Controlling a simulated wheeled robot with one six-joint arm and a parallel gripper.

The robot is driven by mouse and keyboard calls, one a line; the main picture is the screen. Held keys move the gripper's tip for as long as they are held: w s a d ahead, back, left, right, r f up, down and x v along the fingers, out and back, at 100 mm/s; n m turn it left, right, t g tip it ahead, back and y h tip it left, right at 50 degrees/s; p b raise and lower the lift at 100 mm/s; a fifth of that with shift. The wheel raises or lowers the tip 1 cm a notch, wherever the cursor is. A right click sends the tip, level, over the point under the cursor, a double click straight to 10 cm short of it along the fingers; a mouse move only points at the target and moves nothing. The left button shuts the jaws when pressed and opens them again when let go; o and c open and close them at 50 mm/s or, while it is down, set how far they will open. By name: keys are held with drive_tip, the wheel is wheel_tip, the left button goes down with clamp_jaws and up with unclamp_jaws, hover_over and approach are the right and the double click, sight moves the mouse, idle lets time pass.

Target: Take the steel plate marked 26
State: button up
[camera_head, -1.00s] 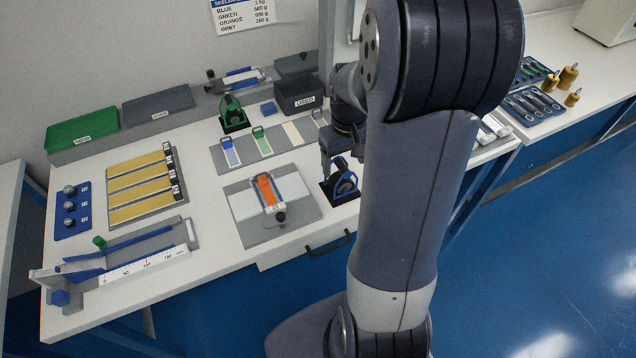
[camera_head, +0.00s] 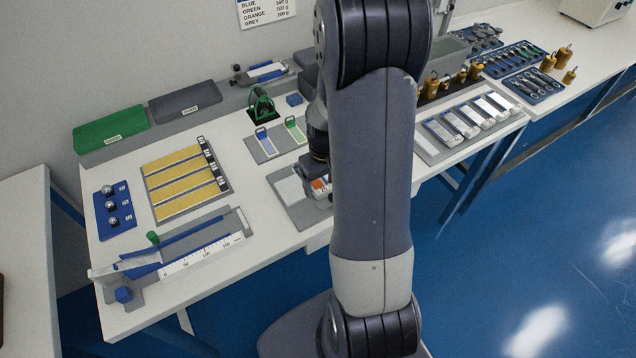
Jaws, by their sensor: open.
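Several silvery steel plates (camera_head: 457,126) lie in a row on a grey tray (camera_head: 430,152) at the right end of the bench. Their markings are too small to read, so I cannot tell which is 26. My arm stands in front of the bench and hides its middle. My gripper (camera_head: 319,170) shows only as a dark edge left of my arm, pointing down, open, above the grey base plate (camera_head: 290,198) with an orange piece (camera_head: 320,184). Its fingertips are mostly hidden. I see no plate in it.
Gold strips (camera_head: 183,187) lie on a grey board at left, with a ruler device (camera_head: 195,250) in front. Green (camera_head: 112,130) and grey (camera_head: 185,101) lidded boxes stand behind. Brass weights (camera_head: 445,84) stand behind the steel plates. The blue floor at right is clear.

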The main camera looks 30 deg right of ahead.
drive_tip(key=shift+f, duration=1.25)
drive_tip(key=c, duration=1.2)
